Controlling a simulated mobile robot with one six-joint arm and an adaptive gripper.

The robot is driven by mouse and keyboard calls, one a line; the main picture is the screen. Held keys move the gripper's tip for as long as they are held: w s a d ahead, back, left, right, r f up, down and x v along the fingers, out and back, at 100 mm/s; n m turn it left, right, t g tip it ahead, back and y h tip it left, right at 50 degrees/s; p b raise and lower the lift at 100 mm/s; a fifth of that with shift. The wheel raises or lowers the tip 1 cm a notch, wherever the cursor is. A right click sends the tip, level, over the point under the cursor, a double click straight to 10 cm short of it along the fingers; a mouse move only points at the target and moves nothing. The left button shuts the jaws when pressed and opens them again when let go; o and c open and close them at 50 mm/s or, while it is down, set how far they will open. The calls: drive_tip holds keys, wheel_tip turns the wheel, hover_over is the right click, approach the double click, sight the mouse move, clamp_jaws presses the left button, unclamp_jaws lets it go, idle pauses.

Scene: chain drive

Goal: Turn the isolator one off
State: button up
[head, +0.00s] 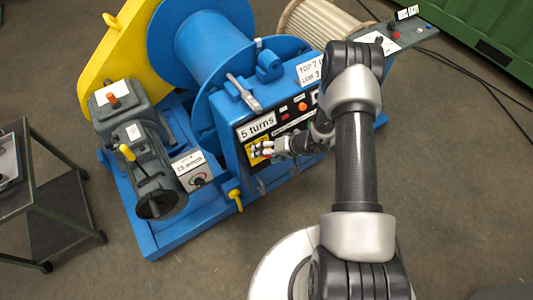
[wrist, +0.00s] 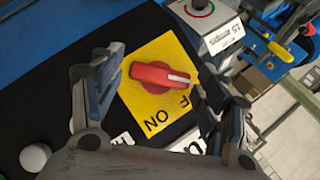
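The isolator is a red rotary knob (wrist: 160,77) on a yellow plate (wrist: 165,50) with black lettering, seen in the wrist view. "ON" reads below the knob, and part of another word ending in "F" shows to its lower right. The knob's white mark points right. In the head view my gripper (head: 266,150) is at the yellow plate (head: 257,144) on the blue machine's black panel and hides the knob.
A "15 amps" box with a dial (head: 197,181) stands left of the panel, also seen in the wrist view (wrist: 203,8). A yellow-handled lever (head: 235,197) sticks out below. A white round button (wrist: 35,157) lies near the left finger.

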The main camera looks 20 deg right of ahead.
idle(0.3)
drive_tip(key=v, duration=1.2)
drive_tip(key=shift+r, duration=0.1)
drive_tip(key=s+a+r+n+g, duration=0.1)
drive_tip(key=s+a+r, duration=0.15)
drive_tip(key=r, duration=0.45)
drive_tip(key=s+a+r+n+g, duration=0.1)
drive_tip(key=a+r, duration=0.3)
drive_tip(key=r, duration=0.4)
drive_tip(key=s+a+r+n, duration=0.1)
drive_tip(key=s+a+r, duration=0.15)
drive_tip(key=r, duration=0.45)
drive_tip(key=s+r+h, duration=0.2)
drive_tip(key=s+r, duration=0.2)
drive_tip(key=s, duration=0.1)
drive_tip(key=s+d+r+t+h, duration=0.1)
drive_tip(key=s+r+h, duration=0.1)
drive_tip(key=s+r, duration=0.2)
drive_tip(key=s+r+h, duration=0.3)
drive_tip(key=s+r, duration=0.1)
drive_tip(key=s, duration=0.4)
drive_tip(key=shift+s+d+r+m+t, duration=0.15)
drive_tip(key=shift+d+r+m+t, duration=0.05)
drive_tip(key=shift+d+m+t, duration=0.1)
